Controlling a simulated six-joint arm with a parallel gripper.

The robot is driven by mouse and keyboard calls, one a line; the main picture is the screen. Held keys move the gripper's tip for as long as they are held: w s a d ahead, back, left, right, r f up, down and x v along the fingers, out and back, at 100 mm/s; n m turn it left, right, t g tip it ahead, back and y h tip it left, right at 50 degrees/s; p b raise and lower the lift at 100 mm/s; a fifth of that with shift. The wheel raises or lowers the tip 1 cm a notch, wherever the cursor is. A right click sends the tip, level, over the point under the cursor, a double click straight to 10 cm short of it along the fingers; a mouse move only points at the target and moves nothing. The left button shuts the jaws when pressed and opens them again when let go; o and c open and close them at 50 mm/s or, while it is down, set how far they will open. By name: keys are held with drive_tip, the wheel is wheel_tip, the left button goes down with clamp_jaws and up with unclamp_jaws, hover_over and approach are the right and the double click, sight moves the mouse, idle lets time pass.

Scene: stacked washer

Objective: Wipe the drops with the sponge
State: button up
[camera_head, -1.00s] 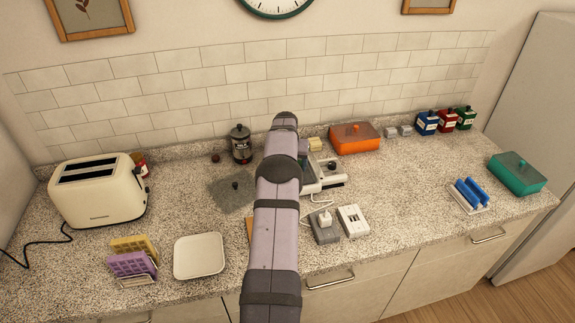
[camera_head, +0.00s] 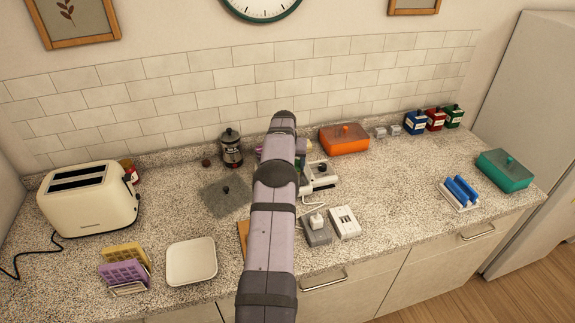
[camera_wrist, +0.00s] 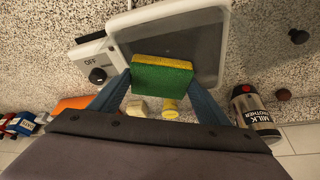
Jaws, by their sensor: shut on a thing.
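In the wrist view, my gripper (camera_wrist: 160,84) is shut on a sponge (camera_wrist: 162,76), green with a yellow layer, held between its two blue fingers. The sponge is over the near edge of a grey panel with a white rim (camera_wrist: 226,40); I cannot tell whether it touches. This panel joins a white appliance with a black knob marked OFF (camera_wrist: 97,75). In the head view, the white appliance (camera_head: 322,180) shows partly behind my arm, and the sponge is hidden. No drops can be made out in either view.
A milk frother (camera_head: 231,150) stands left of my arm, near a dark square with a knob (camera_head: 226,192). An orange box (camera_head: 344,139) is to the right. A toaster (camera_head: 90,200), a white plate (camera_head: 191,262) and a grey socket block (camera_head: 317,232) sit farther around. The right counter has free room.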

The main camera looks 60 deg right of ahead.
drive_tip(key=shift+r+p, duration=1.25)
drive_tip(key=shift+r, duration=1.15)
drive_tip(key=shift+w, duration=0.1)
drive_tip(key=shift+r+p, duration=1.15)
drive_tip(key=shift+r, duration=0.4)
drive_tip(key=shift+f, duration=0.1)
